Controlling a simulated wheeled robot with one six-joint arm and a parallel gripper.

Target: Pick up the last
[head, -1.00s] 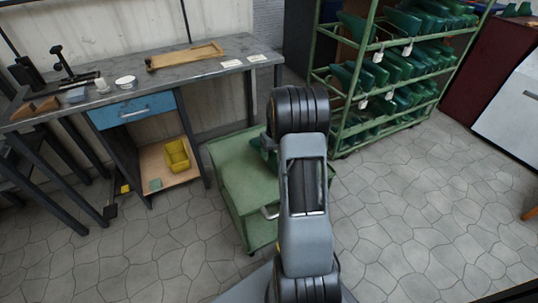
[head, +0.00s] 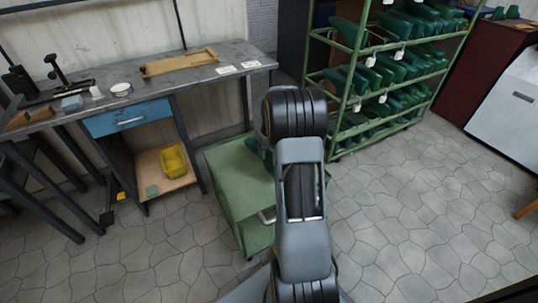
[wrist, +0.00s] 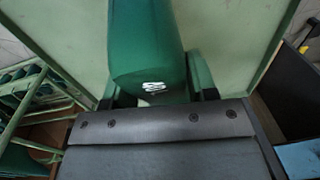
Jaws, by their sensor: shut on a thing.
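The last (wrist: 148,40) is a green shoe form with a small white mark. It fills the top middle of the wrist view, above the pale green top of a cart (wrist: 230,40). My gripper (wrist: 157,92) is shut on it, with a dark finger at each side. In the head view only a small dark green part of the last (head: 265,153) shows beside my arm, over the green cart (head: 232,178). My arm hides the gripper there. I cannot tell whether the last touches the cart top.
A workbench (head: 215,72) with a wooden tray (head: 180,63) and a blue drawer (head: 128,117) stands at the left. A yellow bin (head: 173,161) sits on its lower shelf. A green rack (head: 338,95) of lasts stands behind right. The floor at the right is clear.

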